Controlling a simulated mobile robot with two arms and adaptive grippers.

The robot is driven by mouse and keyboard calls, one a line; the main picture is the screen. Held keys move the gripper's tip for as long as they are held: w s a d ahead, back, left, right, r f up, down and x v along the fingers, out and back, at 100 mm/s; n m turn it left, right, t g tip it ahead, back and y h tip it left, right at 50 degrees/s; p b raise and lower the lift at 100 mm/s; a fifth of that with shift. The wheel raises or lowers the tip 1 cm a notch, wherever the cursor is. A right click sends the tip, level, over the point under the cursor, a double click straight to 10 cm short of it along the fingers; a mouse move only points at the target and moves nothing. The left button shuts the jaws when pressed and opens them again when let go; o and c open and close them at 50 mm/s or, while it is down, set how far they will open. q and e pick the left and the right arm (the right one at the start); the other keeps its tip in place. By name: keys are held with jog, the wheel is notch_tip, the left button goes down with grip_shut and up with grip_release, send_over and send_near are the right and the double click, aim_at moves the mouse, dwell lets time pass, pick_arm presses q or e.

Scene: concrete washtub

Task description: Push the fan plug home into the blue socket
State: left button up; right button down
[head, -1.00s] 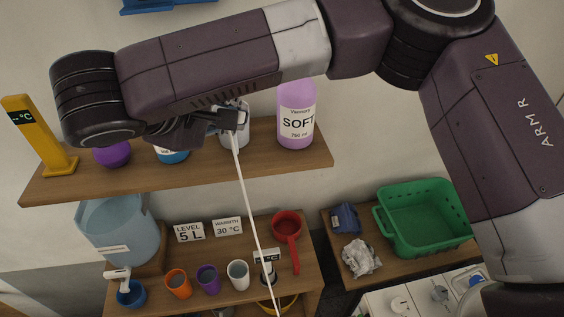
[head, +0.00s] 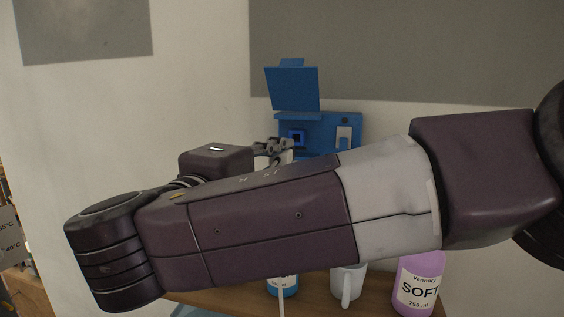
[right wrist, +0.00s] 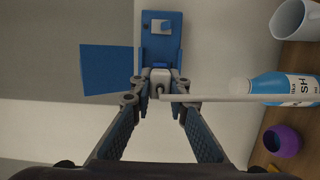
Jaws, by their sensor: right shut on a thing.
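The blue socket (head: 297,137) is on a blue wall box, with its blue lid (head: 292,88) raised. My right gripper (head: 277,148) is in front of it, its fingers mostly behind my own arm. In the right wrist view my right gripper (right wrist: 160,92) is shut on the pale fan plug (right wrist: 160,77). The plug lines up with the lower end of the blue box (right wrist: 160,45), and its white cord (right wrist: 220,97) runs off to the right. I cannot tell whether the plug touches the socket or enters it. My left gripper is out of view.
A white switch (head: 344,137) sits right of the socket. Below, a shelf (head: 378,295) holds a blue bottle (head: 283,286), a white mug (head: 347,283) and a pink SOFT bottle (head: 419,283).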

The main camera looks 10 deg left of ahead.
jog(key=shift+w+a, duration=0.15)
jog(key=shift+w, duration=0.45)
send_near(301, 137)
jog(key=shift+x, duration=1.35)
jog(key=shift+w+f, duration=0.15)
jog(key=shift+w, duration=0.2)
dwell(0.7)
jog(key=shift+w+d, duration=0.2)
jog(key=shift+w, duration=0.15)
jog(key=shift+x, duration=0.9)
jog(key=c, duration=1.8)
grip_release()
jog(key=shift+w+a, duration=0.15)
jog(key=shift+w, duration=0.05)
jog(key=shift+o, duration=0.2)
